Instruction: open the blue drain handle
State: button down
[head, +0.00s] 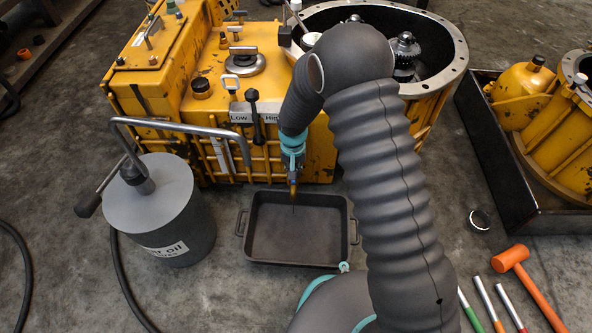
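The yellow transmission housing (225,105) stands at the top left and centre. My arm bends over it, and its wrist hangs down in front of the housing's front wall. My gripper (293,168) is at the end of the wrist, close to that wall, small and seen from above. Its fingers cannot be made out, so I cannot tell whether it is open or shut. I cannot pick out the blue drain handle; the wrist covers this part of the wall. A small brownish-orange piece (293,188) shows below the wrist, above the black drain pan (290,259).
A grey oil can (160,215) with a bent spout and lever stands left of the pan. At the right are a black tray (487,150) with yellow castings, a metal ring (480,220) and an orange mallet (525,275). A dark hose (125,280) crosses the floor.

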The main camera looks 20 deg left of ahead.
jog(key=shift+w+r, duration=0.15)
jog(key=shift+w, duration=0.1)
jog(key=c, duration=1.2)
grip_release()
jog(key=shift+d, duration=0.15)
jog(key=shift+o, duration=0.2)
jog(key=shift+s, duration=0.1)
notch_tip(320, 180, up, 12)
